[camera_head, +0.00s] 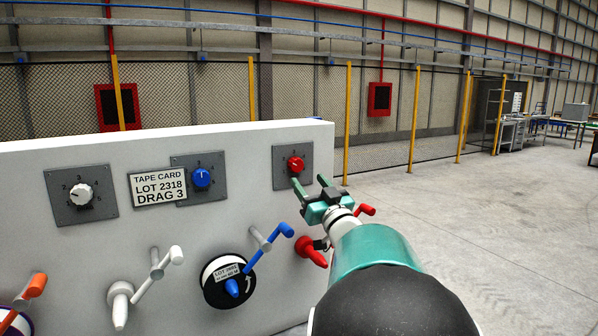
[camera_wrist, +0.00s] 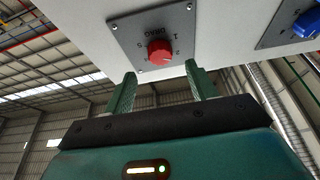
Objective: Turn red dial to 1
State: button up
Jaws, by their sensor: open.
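The red dial (camera_head: 295,164) sits on a grey square plate at the right end of the white panel. In the wrist view the red dial (camera_wrist: 159,51) is a round knob just beyond the fingertips, with numbers around it on the plate; the view is turned over and I cannot read its setting. My gripper (camera_head: 312,184) is open and empty, its green fingers pointing at the panel just below the dial. In the wrist view my gripper (camera_wrist: 158,82) has its two fingers apart, one on each side of the dial's line, and no contact with it shows.
A blue dial (camera_head: 201,177) and a white dial (camera_head: 81,194) are further left on the panel (camera_head: 240,150), with a tape card (camera_head: 158,188) reading "LOT 2318 DRAG 3". Below are a red crank (camera_head: 312,250), a blue crank (camera_head: 270,243) and a white crank (camera_head: 150,272). Open floor lies right.

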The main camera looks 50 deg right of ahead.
aim_at(298, 167)
jog(key=x, duration=0.6)
jog(key=shift+f, duration=0.1)
jog(key=c, duration=1)
